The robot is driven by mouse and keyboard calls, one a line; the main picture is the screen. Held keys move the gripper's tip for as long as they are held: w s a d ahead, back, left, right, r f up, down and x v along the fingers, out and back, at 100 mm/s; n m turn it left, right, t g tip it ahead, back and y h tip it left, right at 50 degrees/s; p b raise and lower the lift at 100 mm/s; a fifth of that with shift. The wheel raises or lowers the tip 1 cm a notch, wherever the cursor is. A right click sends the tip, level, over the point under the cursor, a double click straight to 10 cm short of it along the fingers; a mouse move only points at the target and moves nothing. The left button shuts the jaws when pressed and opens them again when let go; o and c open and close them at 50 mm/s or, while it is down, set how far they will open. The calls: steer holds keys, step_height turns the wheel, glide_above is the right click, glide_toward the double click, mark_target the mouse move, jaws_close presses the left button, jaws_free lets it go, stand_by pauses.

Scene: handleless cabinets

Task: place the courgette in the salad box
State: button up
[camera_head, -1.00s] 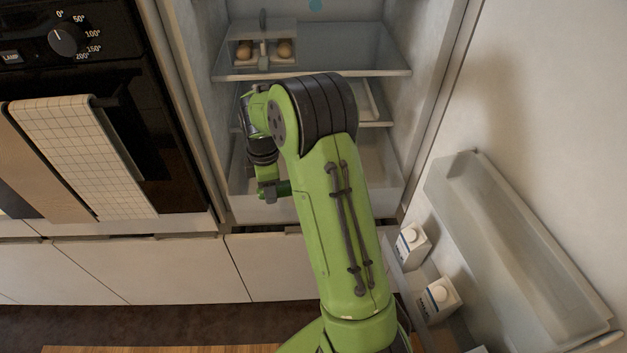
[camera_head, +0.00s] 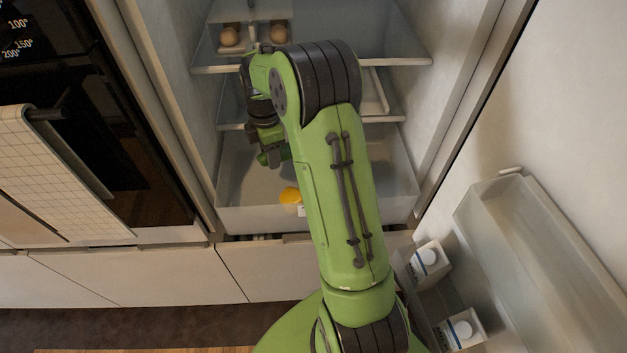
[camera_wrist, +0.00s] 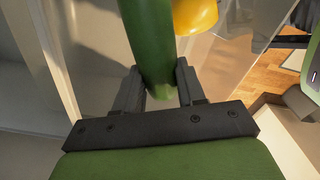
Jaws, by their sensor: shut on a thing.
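My gripper (camera_wrist: 158,82) is shut on the courgette (camera_wrist: 150,35), a dark green, long vegetable that runs out past the fingertips in the wrist view. In the head view my gripper (camera_head: 268,150) hangs over the salad box (camera_head: 250,217), the clear open-topped bin at the bottom of the fridge. The courgette is hard to make out there against the green arm. A yellow vegetable or fruit (camera_head: 291,195) shows at the box's front, partly hidden by my arm. It also shows beside the courgette in the wrist view (camera_wrist: 195,14).
Glass shelves (camera_head: 400,62) lie above the box, the upper one with eggs (camera_head: 229,37). The open fridge door with its bins (camera_head: 520,240) and cartons (camera_head: 428,258) stands at the right. An oven with a hanging towel (camera_head: 50,170) is at the left.

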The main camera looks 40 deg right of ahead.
step_height(320, 180, down, 7)
steer(key=b, duration=0.6)
steer(key=s+d+b, duration=0.1)
steer(key=s+d, duration=0.2)
steer(key=d, duration=0.2)
steer(key=s+d+f+b, duration=0.1)
steer(key=s+d, duration=0.2)
steer(key=d, duration=0.2)
steer(key=s+d+b, duration=0.1)
steer(key=s+d, duration=0.2)
steer(key=d, duration=0.2)
steer(key=shift+s+d+f+b, duration=0.15)
steer(key=shift+s+b, duration=0.15)
steer(key=shift+s, duration=0.05)
step_height(320, 180, down, 6)
steer(key=shift+r+b, duration=0.2)
steer(key=shift+b, duration=0.8)
steer(key=shift+r, duration=0.15)
steer(key=o, duration=1.1)
steer(key=shift+o, duration=0.2)
steer(key=shift+w, duration=0.1)
